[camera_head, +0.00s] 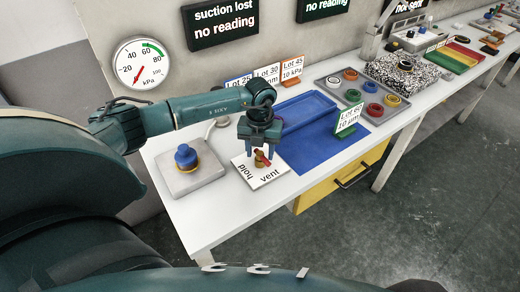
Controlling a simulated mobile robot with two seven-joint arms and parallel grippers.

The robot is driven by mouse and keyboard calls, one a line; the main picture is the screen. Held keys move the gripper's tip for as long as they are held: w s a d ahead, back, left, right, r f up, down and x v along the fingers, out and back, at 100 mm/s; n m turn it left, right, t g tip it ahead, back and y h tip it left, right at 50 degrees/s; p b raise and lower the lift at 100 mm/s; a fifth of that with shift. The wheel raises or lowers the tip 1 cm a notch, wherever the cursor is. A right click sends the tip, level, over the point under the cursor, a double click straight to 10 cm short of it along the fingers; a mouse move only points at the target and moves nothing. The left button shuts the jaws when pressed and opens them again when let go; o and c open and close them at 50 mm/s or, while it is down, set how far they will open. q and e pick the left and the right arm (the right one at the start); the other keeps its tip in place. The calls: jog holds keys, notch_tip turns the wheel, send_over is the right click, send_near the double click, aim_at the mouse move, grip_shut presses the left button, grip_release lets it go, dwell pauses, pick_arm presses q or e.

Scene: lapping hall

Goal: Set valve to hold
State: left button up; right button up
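The valve (260,163) is a small brass fitting with a red handle. It stands on a white card (271,180) lettered "hold" toward the left and "vent" toward the right. My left gripper (261,153) points down right over the valve. Its two fingers are apart, one to each side of the valve's top, and I see no clear contact. The gripper partly hides the handle, so its exact direction is hard to tell; the red part shows on the side toward "vent". My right gripper is not in view.
A blue knob on a grey plate (185,182) stands left of the card. A blue tray (300,112), a blue mat (310,155) and a grey tray of coloured rings (330,83) lie to the right. A gauge (141,62) and a "suction lost" display (222,22) hang behind.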

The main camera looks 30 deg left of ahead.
pick_arm(q)
grip_shut()
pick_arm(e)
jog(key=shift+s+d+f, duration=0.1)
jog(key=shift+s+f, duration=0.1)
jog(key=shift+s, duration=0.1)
